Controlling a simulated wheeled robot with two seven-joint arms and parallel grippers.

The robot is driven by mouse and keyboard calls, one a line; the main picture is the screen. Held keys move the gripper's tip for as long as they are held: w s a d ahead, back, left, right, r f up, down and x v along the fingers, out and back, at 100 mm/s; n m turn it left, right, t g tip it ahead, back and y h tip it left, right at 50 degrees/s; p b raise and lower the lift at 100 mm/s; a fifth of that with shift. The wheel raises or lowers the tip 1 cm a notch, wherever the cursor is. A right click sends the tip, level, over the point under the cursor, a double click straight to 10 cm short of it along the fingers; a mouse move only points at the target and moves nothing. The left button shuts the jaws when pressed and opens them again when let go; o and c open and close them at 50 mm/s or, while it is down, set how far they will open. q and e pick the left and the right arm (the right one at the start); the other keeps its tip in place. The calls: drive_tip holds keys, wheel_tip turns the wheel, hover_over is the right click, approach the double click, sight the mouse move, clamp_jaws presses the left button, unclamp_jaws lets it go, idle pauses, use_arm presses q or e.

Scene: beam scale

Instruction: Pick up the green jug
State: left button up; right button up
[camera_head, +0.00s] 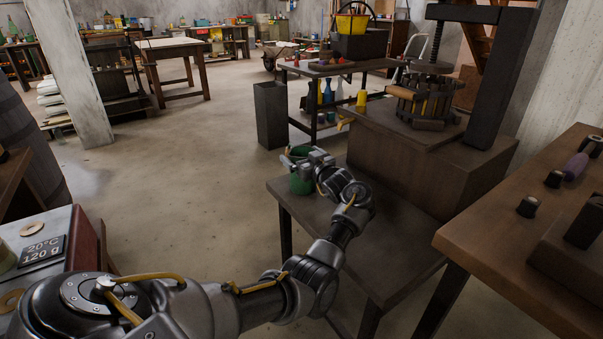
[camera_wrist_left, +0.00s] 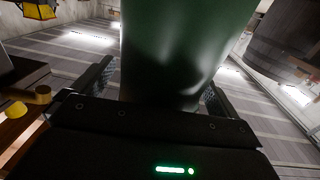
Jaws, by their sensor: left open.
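In the left wrist view the jug (camera_wrist_left: 182,50) fills the middle of the picture, between the two fingers, one on each side. My left gripper is open around the jug, and I cannot tell whether either finger touches it. My right gripper is not in view.
A wooden press (camera_head: 428,95) stands on a block behind the low table. A workbench (camera_head: 545,220) with small tools is on the right. Open floor (camera_head: 190,190) lies left of the jug.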

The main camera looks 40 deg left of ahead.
use_arm(q)
drive_tip(key=shift+w+a, duration=0.1)
drive_tip(key=shift+a, duration=0.15)
drive_tip(key=shift+r, duration=0.1)
drive_tip(key=c, duration=1.7)
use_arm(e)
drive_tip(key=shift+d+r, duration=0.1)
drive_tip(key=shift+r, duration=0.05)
